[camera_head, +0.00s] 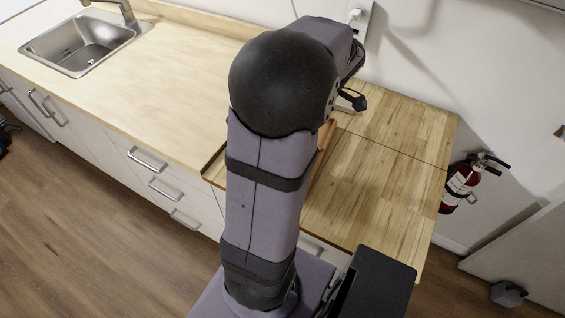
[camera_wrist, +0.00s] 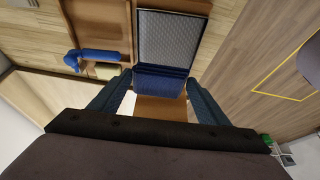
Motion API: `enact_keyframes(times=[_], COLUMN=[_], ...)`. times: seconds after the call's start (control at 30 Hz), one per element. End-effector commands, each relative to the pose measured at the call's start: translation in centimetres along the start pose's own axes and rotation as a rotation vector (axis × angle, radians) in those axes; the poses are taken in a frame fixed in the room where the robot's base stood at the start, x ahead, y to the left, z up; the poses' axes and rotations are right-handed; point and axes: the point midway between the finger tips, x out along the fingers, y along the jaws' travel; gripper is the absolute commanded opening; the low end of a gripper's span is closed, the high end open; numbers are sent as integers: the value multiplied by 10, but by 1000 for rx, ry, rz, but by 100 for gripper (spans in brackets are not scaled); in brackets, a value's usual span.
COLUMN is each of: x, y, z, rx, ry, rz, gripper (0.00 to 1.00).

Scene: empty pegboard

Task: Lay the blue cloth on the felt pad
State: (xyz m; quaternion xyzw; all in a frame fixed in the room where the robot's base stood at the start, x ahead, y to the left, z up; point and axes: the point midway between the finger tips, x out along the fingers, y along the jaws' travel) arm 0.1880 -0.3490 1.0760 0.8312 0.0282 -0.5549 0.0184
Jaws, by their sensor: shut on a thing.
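My gripper (camera_wrist: 158,90) is shut on the blue cloth (camera_wrist: 160,78), a dark blue folded bundle that spans the space between the two fingers in the wrist view. In the head view my arm hides the cloth and the panel, and only a dark part of my gripper (camera_head: 352,100) shows at the arm's right.
A brighter blue object (camera_wrist: 95,56) lies by a wooden divided holder (camera_wrist: 98,25) left of the panel. In the head view, the wooden worktop (camera_head: 385,150) right of my arm is bare. A sink (camera_head: 82,42) is far left, and a red extinguisher (camera_head: 462,183) hangs at right.

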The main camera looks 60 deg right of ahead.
Motion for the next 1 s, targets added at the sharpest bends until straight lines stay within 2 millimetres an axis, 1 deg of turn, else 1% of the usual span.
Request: enact_keyframes(times=[0.03,0.1,0.27,0.37,0.6,0.7,1.0], x=[0,1,2,10,41,51,60], y=[-5,-10,-12,-13,-13,-12,-12], z=[1,1,2,4,18,22,26], rx=[-13,-26,-34,-32,-31,-32,-32], ry=[0,0,0,0,0,-2,-1], rz=[-5,-10,-15,-18,-19,-16,-15], gripper=[48,48,48,48,48,48,48])
